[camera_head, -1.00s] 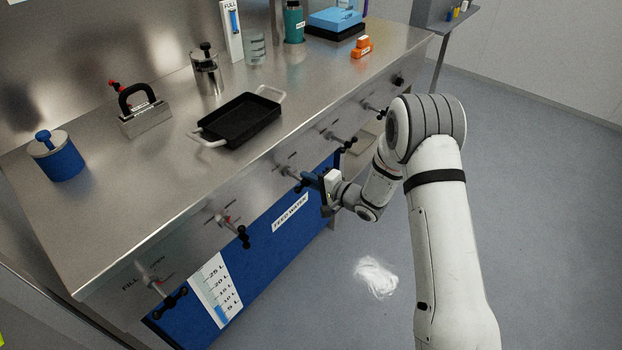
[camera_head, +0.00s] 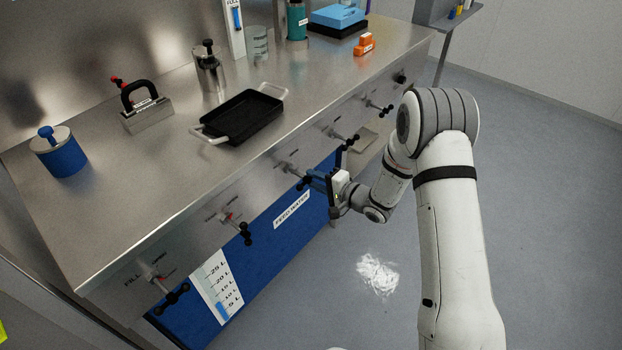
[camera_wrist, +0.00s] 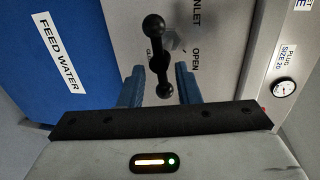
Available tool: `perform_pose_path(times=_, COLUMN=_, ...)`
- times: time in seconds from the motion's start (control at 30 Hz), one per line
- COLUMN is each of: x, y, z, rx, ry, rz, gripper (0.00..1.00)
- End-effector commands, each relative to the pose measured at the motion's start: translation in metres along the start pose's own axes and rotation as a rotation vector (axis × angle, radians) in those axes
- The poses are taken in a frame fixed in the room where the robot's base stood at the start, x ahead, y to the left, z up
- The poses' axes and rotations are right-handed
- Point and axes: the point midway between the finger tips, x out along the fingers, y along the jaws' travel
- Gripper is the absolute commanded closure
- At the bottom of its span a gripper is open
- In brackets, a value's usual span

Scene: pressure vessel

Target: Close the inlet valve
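The inlet valve's black handle (camera_wrist: 157,58), a bar with ball ends, shows in the wrist view in front of a panel marked INLET and OPEN. Another marking is partly hidden behind the handle. In the head view the handle (camera_head: 302,183) sits on the counter's front face, just left of my gripper (camera_head: 322,182). My gripper (camera_wrist: 160,86) is open, with one blue finger on each side of the handle's lower part in the wrist view. I see gaps on both sides. Whether the fingertips reach as deep as the handle is hard to tell.
Similar valves stick out along the counter front, one to the left (camera_head: 244,234) and one to the right (camera_head: 343,138). A blue FEED WATER panel (camera_head: 290,215) lies below. The floor (camera_head: 540,200) to the right is clear.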

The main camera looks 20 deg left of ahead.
Motion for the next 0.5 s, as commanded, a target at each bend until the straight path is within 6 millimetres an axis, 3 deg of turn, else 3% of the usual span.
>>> perform_pose_path(times=0.23, x=-0.042, y=0.001, z=0.001, rx=0.001, ry=0.000, rz=0.002, gripper=0.70)
perform_pose_path(times=0.5, x=-0.055, y=0.001, z=0.002, rx=-0.001, ry=-0.004, rz=0.001, gripper=0.70)
